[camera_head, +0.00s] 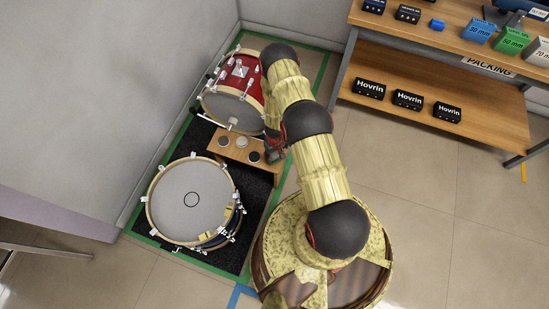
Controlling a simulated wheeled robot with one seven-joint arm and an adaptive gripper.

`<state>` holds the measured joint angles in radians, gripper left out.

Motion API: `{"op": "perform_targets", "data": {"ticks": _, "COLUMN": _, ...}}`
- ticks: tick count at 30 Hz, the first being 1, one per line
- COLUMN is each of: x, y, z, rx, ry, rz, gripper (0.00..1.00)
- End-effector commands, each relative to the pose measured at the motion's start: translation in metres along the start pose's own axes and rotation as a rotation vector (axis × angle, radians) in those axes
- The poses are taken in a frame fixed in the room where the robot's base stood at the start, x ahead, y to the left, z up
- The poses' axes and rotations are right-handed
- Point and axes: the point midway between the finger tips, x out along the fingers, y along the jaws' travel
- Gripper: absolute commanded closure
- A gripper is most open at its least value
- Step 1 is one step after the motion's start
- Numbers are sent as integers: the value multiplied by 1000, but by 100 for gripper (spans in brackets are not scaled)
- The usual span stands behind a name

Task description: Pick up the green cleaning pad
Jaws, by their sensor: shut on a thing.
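My gripper (273,150) is small and dark in the head view, at the right end of a low wooden board (214,149) between two drums. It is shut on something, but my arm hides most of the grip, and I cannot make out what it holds.
A red drum (232,108) stands behind the board and a white-topped drum (188,207) in front, on a black mat (258,190) edged with green tape. Walls are close on the left. A wooden packing shelf (470,85) stands at right. Floor between is clear.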

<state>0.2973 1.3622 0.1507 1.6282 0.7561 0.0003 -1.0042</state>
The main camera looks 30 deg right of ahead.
Motion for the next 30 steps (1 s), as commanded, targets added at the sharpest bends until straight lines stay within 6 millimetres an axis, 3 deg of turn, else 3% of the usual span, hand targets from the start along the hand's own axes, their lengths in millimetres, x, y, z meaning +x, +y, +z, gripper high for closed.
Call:
{"op": "perform_targets", "data": {"ticks": 8, "x": -4, "y": 0, "z": 0, "rx": 0, "ry": 1, "rz": 0, "gripper": 86}}
{"op": "perform_targets", "data": {"ticks": 17, "x": -33, "y": 0, "z": 0, "rx": 0, "ry": 0, "rz": 0, "gripper": 86}}
{"op": "perform_targets", "data": {"ticks": 30, "x": -55, "y": 4, "z": 18, "rx": 2, "ry": 2, "rz": 1, "gripper": 86}}
